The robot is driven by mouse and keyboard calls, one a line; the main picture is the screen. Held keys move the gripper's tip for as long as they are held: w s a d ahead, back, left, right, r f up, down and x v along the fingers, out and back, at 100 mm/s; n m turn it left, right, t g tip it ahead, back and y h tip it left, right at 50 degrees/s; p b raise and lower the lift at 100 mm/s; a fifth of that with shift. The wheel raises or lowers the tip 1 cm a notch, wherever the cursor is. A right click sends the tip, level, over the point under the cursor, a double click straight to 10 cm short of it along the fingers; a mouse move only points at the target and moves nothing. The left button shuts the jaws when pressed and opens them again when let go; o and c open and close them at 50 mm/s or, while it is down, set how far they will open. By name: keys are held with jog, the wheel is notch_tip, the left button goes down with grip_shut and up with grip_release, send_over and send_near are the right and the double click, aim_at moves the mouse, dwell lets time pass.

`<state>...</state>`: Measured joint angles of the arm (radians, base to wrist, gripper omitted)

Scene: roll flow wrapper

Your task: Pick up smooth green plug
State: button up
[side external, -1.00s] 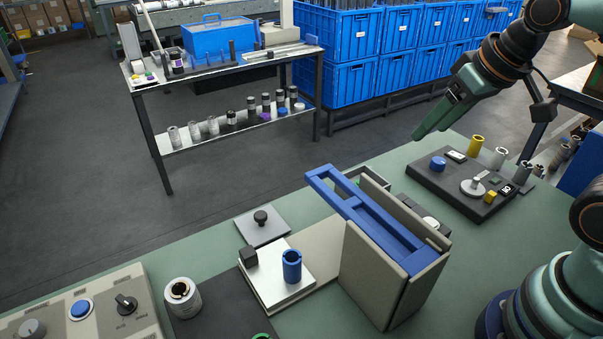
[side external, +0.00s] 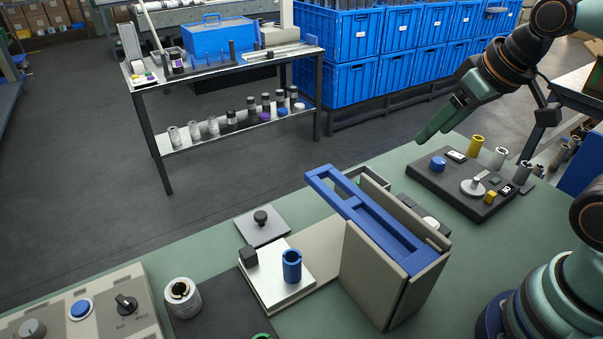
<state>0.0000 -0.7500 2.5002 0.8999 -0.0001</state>
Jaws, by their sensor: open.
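No smooth green plug shows clearly. A green rounded piece (side external: 262,336) is cut off by the bottom edge, on a dark mat (side external: 222,318); I cannot tell whether it is the plug. A small green part (side external: 495,180) lies on the dark tray (side external: 446,193) at the right, too small to make out. My gripper (side external: 432,135) hangs in the air at the upper right, to the left of and above the dark tray, pointing down and left. It is open, and nothing shows between its fingers.
A tall grey stand with a blue frame (side external: 325,180) rises mid-bench. To its left are a blue cylinder (side external: 292,266) on a white plate (side external: 303,290), a metal collar (side external: 183,296) and a control box (side external: 85,310).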

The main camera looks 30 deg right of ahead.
jog(key=shift+c, duration=0.3)
dwell(0.5)
jog(key=n+g, duration=0.6)
jog(key=n, duration=1.5)
send_over(363, 182)
jog(key=f, duration=1.7)
jog(key=shift+a+f, duration=0.1)
jog(key=shift+a, duration=0.3)
jog(key=f, duration=0.4)
jog(key=shift+d, duration=0.35)
jog(key=shift+f, duration=0.6)
grip_shut()
